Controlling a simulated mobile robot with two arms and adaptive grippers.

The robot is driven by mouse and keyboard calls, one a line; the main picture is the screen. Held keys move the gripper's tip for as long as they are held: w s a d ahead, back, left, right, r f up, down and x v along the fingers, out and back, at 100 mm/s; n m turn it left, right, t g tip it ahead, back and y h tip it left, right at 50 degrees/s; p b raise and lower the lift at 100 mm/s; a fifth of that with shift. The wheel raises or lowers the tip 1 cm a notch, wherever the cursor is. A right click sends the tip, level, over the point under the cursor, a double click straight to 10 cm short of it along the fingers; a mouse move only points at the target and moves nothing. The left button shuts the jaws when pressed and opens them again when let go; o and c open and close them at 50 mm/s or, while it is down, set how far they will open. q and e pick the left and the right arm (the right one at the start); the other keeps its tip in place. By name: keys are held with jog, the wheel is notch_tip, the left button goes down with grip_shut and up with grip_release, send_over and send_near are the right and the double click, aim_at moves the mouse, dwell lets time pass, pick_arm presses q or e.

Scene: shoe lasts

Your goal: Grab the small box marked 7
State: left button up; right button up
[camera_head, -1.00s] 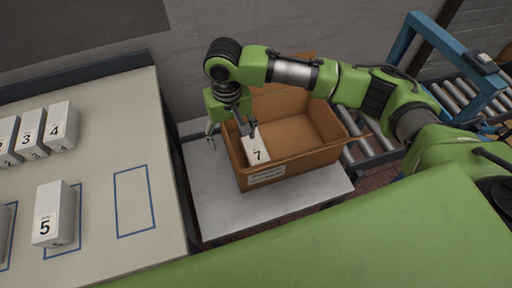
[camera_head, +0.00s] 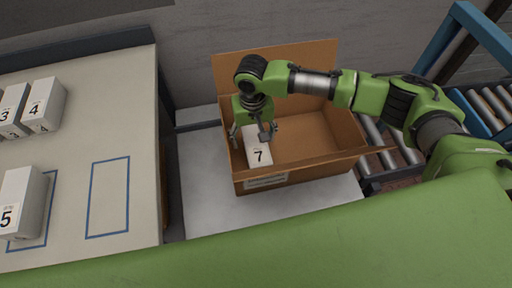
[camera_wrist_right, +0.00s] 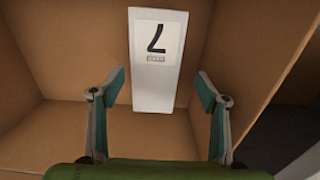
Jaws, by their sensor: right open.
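The small white box marked 7 (camera_head: 257,150) stands inside an open cardboard box (camera_head: 320,165), at its left side. My right gripper (camera_head: 253,136) is open and points down over the left part of the cardboard box, close to box 7. In the right wrist view box 7 (camera_wrist_right: 156,62) lies ahead, between the lines of the two spread fingers (camera_wrist_right: 158,98), with its 7 upside down. No contact between the fingers and box 7 is clear. My left gripper is not in view.
The cardboard box stands on a light grey table (camera_head: 205,200), its walls and flaps close around the gripper. A left table (camera_head: 130,120) holds white boxes marked 3 (camera_head: 12,108), 4 (camera_head: 43,104) and 5 (camera_head: 22,203), and blue outlines. A roller conveyor (camera_head: 490,108) is at right.

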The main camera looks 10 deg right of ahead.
aim_at(256, 143)
jog(key=shift+d+f, duration=0.15)
jog(key=shift+f, duration=0.45)
jog(key=f, duration=0.4)
jog(key=shift+d+f+p, duration=0.25)
jog(key=shift+f+p, duration=0.1)
jog(key=shift+f, duration=0.05)
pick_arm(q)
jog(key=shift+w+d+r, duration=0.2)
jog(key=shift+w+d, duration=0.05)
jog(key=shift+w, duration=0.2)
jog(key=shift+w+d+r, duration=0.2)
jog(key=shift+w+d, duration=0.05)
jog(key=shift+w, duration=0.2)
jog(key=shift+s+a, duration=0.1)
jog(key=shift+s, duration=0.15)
pick_arm(e)
jog(key=c, duration=1.3)
